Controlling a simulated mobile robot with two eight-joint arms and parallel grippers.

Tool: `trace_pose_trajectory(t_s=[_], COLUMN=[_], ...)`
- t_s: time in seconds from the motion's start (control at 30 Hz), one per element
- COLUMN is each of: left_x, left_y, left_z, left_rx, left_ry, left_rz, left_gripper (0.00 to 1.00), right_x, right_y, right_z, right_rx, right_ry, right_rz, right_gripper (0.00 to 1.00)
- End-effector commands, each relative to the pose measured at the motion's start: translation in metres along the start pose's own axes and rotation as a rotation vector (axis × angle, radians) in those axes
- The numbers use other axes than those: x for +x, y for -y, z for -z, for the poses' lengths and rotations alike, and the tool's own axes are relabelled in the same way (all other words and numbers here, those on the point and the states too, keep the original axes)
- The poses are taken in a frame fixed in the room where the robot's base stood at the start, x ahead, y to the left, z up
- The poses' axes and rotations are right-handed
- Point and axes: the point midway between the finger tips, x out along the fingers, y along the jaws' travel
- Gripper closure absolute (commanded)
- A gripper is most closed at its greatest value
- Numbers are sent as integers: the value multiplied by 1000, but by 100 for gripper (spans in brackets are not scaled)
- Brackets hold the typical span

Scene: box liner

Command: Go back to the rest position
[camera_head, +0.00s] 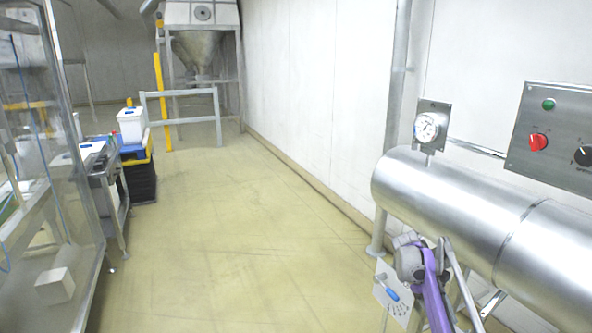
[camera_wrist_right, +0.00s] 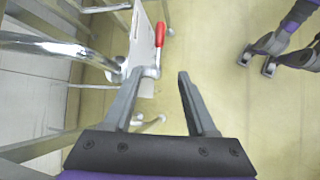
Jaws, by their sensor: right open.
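My right gripper (camera_wrist_right: 155,85) is open, its two dark fingers apart and nothing held between them. A small lever with a red handle (camera_wrist_right: 160,34) on a white plate (camera_wrist_right: 143,38) lies beyond the fingertips in the right wrist view. Its metal pivot overlaps the left finger's tip; I cannot tell if they touch. My left gripper (camera_wrist_right: 256,62) shows at the upper right of that view, with its fingers apart and empty. In the head view a purple and grey part of my arm is at the lower right; no fingertips are clear there.
A large steel cylinder (camera_head: 452,212) with a gauge (camera_head: 427,127) and a control box (camera_head: 556,142) stands at the right. A plate with a blue handle (camera_head: 391,294) is below it. A glass-sided machine (camera_head: 62,150) stands at the left. The floor (camera_head: 230,230) between is clear.

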Motion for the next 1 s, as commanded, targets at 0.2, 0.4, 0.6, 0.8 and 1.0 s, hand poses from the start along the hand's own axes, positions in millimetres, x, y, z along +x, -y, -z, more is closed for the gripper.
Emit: trace_pose_trajectory(t_s=[0.2,0.4,0.6,0.8,1.0], left_x=[-5,-8,-12,-16,-20], left_y=[0,0,0,0,0], left_z=[4,7,10,13,17], left_rx=[0,0,0,0,0], left_ry=[-3,-5,-7,-10,-12], left_rz=[0,0,0,0,0], left_gripper=[50,50,50,50,50], right_x=[-51,-76,-83,-68,-34], right_y=[28,67,118,176,236], right_z=[-27,-60,-100,-139,-174], right_rx=[43,91,147,207,272], right_ry=[-181,-348,-512,-673,-828], right_rz=[-13,-2,27,78,145], right_gripper=[43,43,43,43,43])
